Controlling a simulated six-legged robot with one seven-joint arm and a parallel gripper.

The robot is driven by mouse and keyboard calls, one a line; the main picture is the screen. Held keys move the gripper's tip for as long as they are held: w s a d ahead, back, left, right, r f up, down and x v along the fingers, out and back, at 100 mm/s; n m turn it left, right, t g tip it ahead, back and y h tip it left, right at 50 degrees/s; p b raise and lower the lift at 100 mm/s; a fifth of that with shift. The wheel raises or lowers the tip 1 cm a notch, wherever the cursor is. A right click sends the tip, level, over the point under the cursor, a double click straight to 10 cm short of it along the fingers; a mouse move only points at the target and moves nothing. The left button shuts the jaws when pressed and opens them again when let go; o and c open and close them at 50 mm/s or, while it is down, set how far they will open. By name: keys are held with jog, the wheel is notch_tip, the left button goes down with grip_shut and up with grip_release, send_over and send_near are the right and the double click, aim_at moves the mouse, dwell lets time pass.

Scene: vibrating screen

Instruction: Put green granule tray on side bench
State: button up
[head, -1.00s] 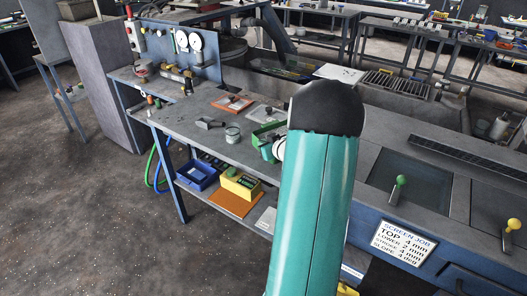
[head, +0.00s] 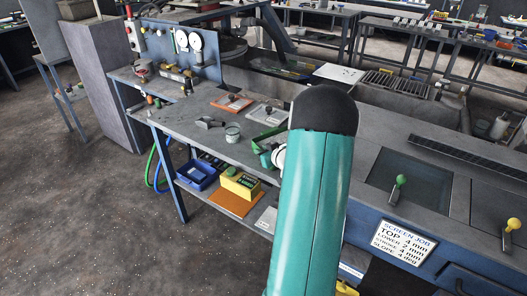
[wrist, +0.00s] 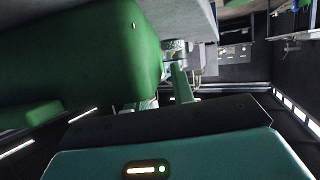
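The green tray (head: 266,139) shows in the head view on or just above the near edge of the grey bench (head: 190,121), partly hidden by my teal arm. I cannot tell whether it touches the bench. In the wrist view a large smooth green surface (wrist: 85,50), apparently the tray, fills the upper left very close to the camera. My gripper (wrist: 175,92) is beside this surface. Its fingers are not clear in the wrist view and are hidden behind the arm in the head view, so I cannot tell whether it grips the tray. The granules are not visible.
A blue bin (head: 197,176) and a yellow bin (head: 240,182) are on the shelf below. The screen machine (head: 370,222) is at right. The bench's left part has free room.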

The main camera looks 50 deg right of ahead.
jog(key=shift+s+r, duration=0.1)
jog(key=shift+r, duration=0.05)
jog(key=v, duration=1.2)
jog(key=w+a+r+g+h, duration=0.1)
jog(key=w+a+r+g, duration=0.1)
jog(key=w+a+r, duration=0.35)
jog(key=w+a+r+g+h, duration=0.1)
jog(key=w+a+r, duration=0.1)
jog(key=a+r, duration=0.7)
jog(key=s+a+n+g+y, duration=0.1)
jog(key=s+a, duration=0.4)
jog(key=a, duration=0.5)
jog(key=s+a+n+g+y, duration=0.1)
jog(key=s+a+y, duration=0.2)
jog(key=a, duration=0.7)
jog(key=s+a+n+g+y, duration=0.1)
jog(key=s+a+g+y, duration=0.1)
jog(key=s+a, duration=0.4)
jog(key=a, duration=0.4)
jog(key=shift+s+a, duration=0.2)
jog(key=shift+s, duration=0.1)
